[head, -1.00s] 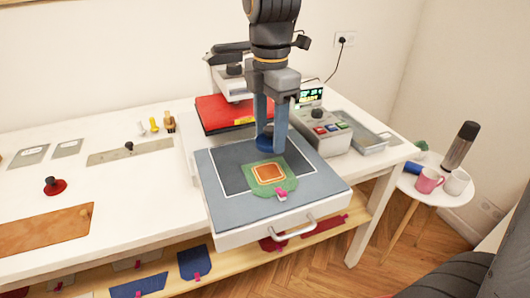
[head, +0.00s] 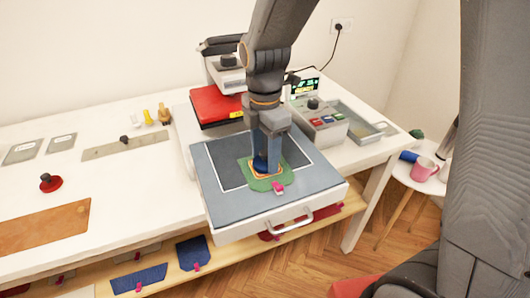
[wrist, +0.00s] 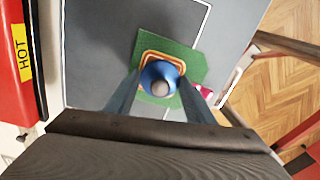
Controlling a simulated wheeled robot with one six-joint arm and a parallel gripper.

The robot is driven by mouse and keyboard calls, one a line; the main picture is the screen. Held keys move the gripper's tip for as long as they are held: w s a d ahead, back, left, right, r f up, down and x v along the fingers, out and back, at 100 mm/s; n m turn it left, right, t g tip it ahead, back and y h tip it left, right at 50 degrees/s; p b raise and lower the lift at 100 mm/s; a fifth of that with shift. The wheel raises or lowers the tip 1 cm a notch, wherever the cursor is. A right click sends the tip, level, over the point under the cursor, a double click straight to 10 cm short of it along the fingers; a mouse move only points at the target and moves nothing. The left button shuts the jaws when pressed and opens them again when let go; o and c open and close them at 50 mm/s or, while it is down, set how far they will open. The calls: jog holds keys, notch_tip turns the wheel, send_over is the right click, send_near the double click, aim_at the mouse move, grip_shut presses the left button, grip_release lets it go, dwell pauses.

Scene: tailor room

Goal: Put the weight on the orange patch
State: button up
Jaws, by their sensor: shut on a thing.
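The weight (wrist: 160,80) is a dark blue round piece with a grey knob on top. My gripper (head: 267,168) is shut on it, with one finger on each side, in both views. The orange patch (wrist: 149,56) lies on a green cloth piece (head: 280,185) on the grey press bed. The weight is over the patch and hides most of it; only an orange rim shows around it. I cannot tell whether the weight touches the patch or is just above it.
The press bed (head: 222,205) has a front handle (head: 297,222) and a pink clip (head: 278,187) on the cloth. A red hot plate (head: 212,106) stands behind it, marked HOT in the wrist view. A control box (head: 320,122) stands at right.

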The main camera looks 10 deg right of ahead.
aim_at(265, 152)
jog(key=shift+f, duration=0.15)
jog(key=o, duration=1.4)
jog(key=shift+c, duration=0.2)
notch_tip(265, 152, up, 12)
jog(key=b, duration=0.2)
